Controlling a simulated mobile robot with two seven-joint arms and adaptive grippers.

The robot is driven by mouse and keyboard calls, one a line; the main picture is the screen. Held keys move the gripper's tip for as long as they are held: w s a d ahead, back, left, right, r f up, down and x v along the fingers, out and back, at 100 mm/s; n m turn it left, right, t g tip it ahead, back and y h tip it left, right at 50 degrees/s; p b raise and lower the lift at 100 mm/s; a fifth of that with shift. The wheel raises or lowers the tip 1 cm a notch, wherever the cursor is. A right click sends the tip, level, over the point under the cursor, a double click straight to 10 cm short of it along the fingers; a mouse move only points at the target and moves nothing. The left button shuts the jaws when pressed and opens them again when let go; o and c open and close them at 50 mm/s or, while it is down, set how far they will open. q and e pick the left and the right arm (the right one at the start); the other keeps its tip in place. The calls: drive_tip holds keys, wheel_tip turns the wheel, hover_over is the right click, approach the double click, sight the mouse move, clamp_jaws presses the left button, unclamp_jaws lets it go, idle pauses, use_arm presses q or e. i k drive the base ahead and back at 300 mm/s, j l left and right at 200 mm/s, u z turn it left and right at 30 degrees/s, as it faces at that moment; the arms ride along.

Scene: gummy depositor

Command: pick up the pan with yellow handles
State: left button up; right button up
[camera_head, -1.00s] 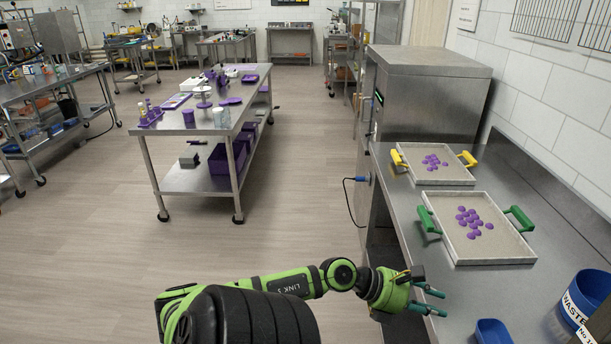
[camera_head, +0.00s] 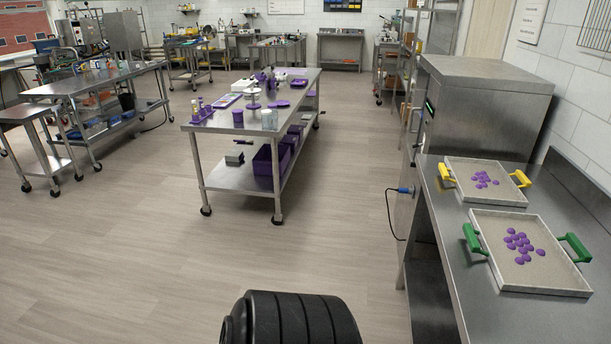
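The pan with yellow handles (camera_head: 457,165) is a shallow light tray on the steel counter at the right, with purple gummies (camera_head: 485,180) lying in it. Its yellow handles stick up on its left and right sides. A similar pan with green handles (camera_head: 505,272) lies in front of it, nearer to me, also holding purple gummies. Neither gripper shows in the head view; only a dark ribbed part of mine is at the bottom edge.
The steel counter (camera_head: 440,222) runs along the right wall, with a steel cabinet (camera_head: 490,110) behind the yellow-handled pan. A blue-plugged cable (camera_head: 391,213) hangs at the counter's left side. A steel table (camera_head: 215,122) with purple items stands mid-room. The floor between is clear.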

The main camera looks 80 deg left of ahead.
sight(476, 181)
drive_tip(key=u, duration=1.55)
drive_tip(key=z, duration=2)
drive_tip(key=u, duration=2)
drive_tip(key=i+j+z, duration=0.25)
drive_tip(key=j, duration=0.4)
drive_tip(key=j+z, duration=0.2)
drive_tip(key=j, duration=0.4)
drive_tip(key=i+j+z, duration=0.1)
drive_tip(key=j+z, duration=0.15)
drive_tip(key=j, duration=0.45)
